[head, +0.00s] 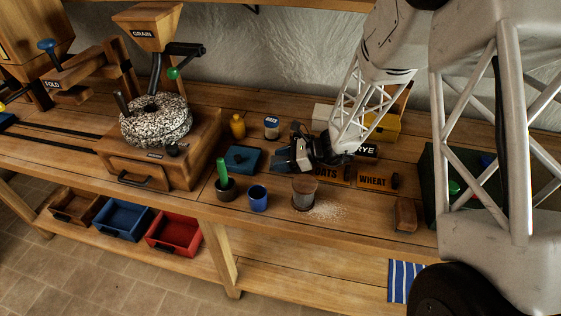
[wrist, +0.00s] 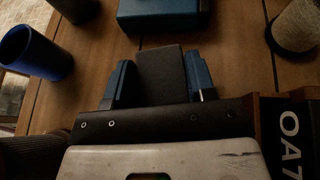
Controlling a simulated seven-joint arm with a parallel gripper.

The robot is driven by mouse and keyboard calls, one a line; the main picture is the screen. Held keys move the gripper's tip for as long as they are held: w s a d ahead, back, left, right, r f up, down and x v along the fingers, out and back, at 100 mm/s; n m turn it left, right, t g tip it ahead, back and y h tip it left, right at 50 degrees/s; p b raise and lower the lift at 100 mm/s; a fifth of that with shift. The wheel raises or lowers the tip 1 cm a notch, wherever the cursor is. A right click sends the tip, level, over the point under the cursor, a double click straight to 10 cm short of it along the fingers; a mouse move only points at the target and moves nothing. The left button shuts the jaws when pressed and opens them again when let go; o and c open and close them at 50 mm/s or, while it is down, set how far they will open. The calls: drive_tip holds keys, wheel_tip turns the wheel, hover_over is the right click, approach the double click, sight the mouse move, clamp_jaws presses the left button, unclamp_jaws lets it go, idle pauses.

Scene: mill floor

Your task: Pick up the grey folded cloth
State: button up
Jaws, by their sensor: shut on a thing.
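The grey folded cloth (wrist: 162,72) is a dark grey, flat-faced bundle in the wrist view. It sits between the two blue fingers of my gripper (wrist: 160,82), which are shut on it from both sides. In the head view my gripper (head: 287,160) is over the middle of the bench, right of the blue box and left of the drawer fronts marked OATS. The cloth is hard to make out there, mostly hidden by the gripper. I cannot tell whether it touches the bench top.
A blue box (head: 242,159), a blue cup (head: 258,199) and a dark pot with a green handle (head: 226,189) stand left. A glass jar (head: 304,193) with spilled powder is in front. The WHEAT drawer (head: 375,180) and a brush (head: 405,215) are right.

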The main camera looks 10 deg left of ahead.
wheel_tip(320, 180, up, 10)
idle(0.7)
drive_tip(key=shift+s+d, duration=0.1)
idle(0.5)
